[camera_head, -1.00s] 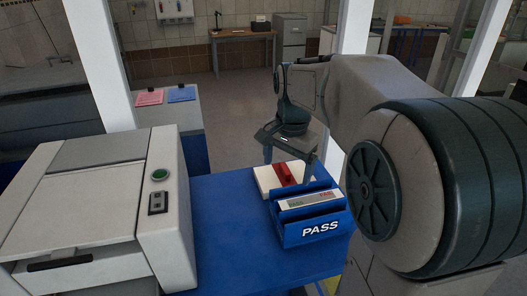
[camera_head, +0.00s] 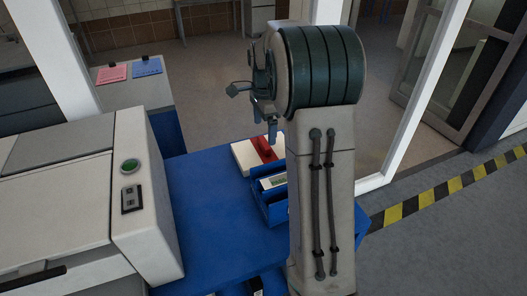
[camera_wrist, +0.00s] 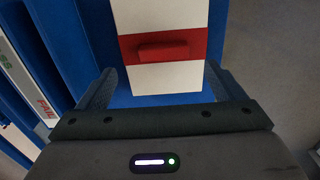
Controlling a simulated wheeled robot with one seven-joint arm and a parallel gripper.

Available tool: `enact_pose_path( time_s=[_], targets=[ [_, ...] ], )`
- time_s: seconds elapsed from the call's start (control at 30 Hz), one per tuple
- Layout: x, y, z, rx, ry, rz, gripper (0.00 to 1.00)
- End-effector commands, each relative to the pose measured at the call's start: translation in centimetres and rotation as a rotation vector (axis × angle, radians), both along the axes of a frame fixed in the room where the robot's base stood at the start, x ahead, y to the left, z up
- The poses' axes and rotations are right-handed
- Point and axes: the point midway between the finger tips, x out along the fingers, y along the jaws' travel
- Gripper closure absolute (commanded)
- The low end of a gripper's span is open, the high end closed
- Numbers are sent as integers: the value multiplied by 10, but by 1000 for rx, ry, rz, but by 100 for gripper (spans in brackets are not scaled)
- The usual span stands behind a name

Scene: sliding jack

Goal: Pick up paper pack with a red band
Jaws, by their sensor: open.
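The white paper pack with a red band (camera_head: 257,152) lies flat on the blue table (camera_head: 205,205), behind the blue tray. It also shows in the wrist view, where its red band (camera_wrist: 163,46) crosses it and carries a raised red block. My gripper (camera_wrist: 158,85) is open, with one finger on each side of the pack's near end in the wrist picture. The fingers look apart from the pack, and its near end lies just ahead of the palm. In the head view my gripper (camera_head: 273,128) is small and partly hidden by my arm, just above the pack.
A blue tray (camera_head: 266,208) holding a labelled device stands close beside the pack, partly hidden by my arm. A large pale machine (camera_head: 147,215) with a green button stands at the left. A white frame post (camera_head: 402,100) rises at the right. Blue tabletop between machine and tray is clear.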

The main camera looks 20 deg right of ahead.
Motion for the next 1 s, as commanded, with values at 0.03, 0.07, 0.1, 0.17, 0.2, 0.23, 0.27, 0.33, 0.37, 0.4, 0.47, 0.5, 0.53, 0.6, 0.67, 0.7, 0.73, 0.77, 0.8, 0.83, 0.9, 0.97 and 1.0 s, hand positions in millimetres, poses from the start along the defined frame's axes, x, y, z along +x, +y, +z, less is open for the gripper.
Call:
enact_pose_path(
  time_s=[0.03,0.07,0.1,0.17,0.2,0.23,0.27,0.33,0.37,0.4,0.47,0.5,0.53,0.6,0.67,0.7,0.73,0.77,0.8,0.83,0.9,0.97,1.0],
  targets=[
    [0,0,-3,0,0,1,11],
    [0,1,-4,0,0,1,11],
    [0,1,-6,0,1,2,11],
    [1,1,-11,1,2,2,11],
    [2,1,-16,1,3,3,11],
    [2,1,-21,1,3,3,11],
    [3,0,-26,1,4,4,11],
    [5,0,-37,1,4,4,11],
    [5,0,-42,1,4,4,11],
    [5,0,-46,1,2,4,11],
    [5,0,-52,1,1,4,11],
    [5,0,-54,1,0,4,11],
    [5,0,-56,1,0,5,11],
    [5,0,-57,1,-1,5,11],
    [5,0,-57,0,-1,5,11],
    [5,0,-57,0,-1,5,11],
    [5,0,-57,0,-1,5,11],
    [5,0,-57,0,-1,5,14],
    [5,0,-57,0,-1,5,25],
    [5,0,-57,0,-1,5,33],
    [5,0,-57,0,-1,5,53],
    [5,0,-57,0,-1,5,69],
    [5,0,-56,0,-1,5,80]
  ],
)
